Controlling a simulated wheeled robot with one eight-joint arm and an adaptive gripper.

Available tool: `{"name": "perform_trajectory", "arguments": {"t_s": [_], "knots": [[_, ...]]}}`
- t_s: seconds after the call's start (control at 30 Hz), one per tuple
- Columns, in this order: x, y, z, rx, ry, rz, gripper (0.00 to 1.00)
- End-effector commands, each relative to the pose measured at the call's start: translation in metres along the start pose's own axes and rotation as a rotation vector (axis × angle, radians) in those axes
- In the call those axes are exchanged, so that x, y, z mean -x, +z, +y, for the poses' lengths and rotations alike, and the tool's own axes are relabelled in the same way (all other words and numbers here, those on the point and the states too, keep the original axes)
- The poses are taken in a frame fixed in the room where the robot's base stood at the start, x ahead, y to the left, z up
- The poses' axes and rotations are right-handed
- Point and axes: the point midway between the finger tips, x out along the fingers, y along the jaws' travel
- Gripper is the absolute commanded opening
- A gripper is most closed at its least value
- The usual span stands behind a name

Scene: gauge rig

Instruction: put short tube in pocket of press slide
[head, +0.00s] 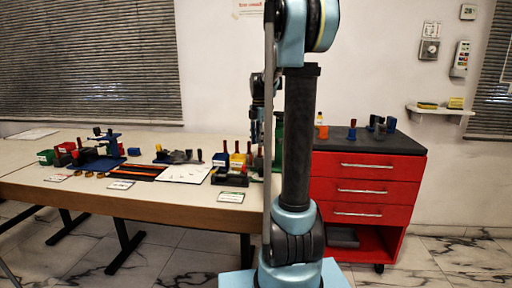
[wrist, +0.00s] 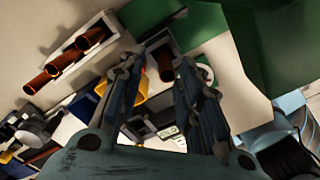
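In the wrist view my gripper (wrist: 159,65) points down over the table with its two dark fingers spread apart. A brown tube end (wrist: 165,68) shows beyond and between the fingertips; I cannot tell its length or any contact. Several copper-brown tubes (wrist: 65,60) lie in a pale tray (wrist: 52,85) at upper left; I cannot tell which is the short one.
A large green object (wrist: 270,45) is close to my gripper. A red drawer cabinet (head: 360,185) stands right of the table.

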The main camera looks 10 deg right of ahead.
Motion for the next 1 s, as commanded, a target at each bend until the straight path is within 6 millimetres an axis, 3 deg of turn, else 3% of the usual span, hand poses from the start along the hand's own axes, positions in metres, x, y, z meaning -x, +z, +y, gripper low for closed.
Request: {"name": "perform_trajectory", "arguments": {"t_s": [0.3, 0.5, 1.0], "knots": [[0.058, 0.001, 0.000, -0.001, 0.000, 0.000, 0.33], [0.082, 0.001, 0.000, -0.001, 0.000, 0.000, 0.33], [0.091, 0.001, -0.001, -0.003, 0.000, 0.000, 0.33]]}}
